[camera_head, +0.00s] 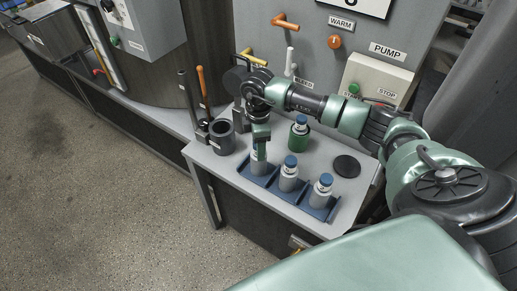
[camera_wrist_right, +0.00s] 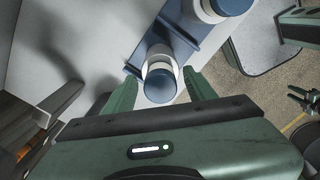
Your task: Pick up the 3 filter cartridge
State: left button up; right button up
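A blue rack (camera_head: 274,184) on the table holds three grey filter cartridges with blue caps in a row: a left one (camera_head: 259,168), a middle one (camera_head: 289,178) and a right one (camera_head: 321,194). My right gripper (camera_head: 260,147) points down over the left cartridge and hides its top in the head view. In the right wrist view the gripper (camera_wrist_right: 160,88) is open, with one blue-capped cartridge (camera_wrist_right: 159,80) between its fingers and small gaps at the sides. Another cartridge (camera_wrist_right: 221,8) is cut off at the top edge. My left gripper does not show clearly.
A black disc (camera_head: 347,166) lies to the right, and a dark cup (camera_head: 222,137) stands to the left. The pump panel with handles and a button box (camera_head: 375,80) rises behind.

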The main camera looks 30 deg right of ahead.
grip_shut()
jog(key=shift+r, duration=0.1)
dwell(1.1)
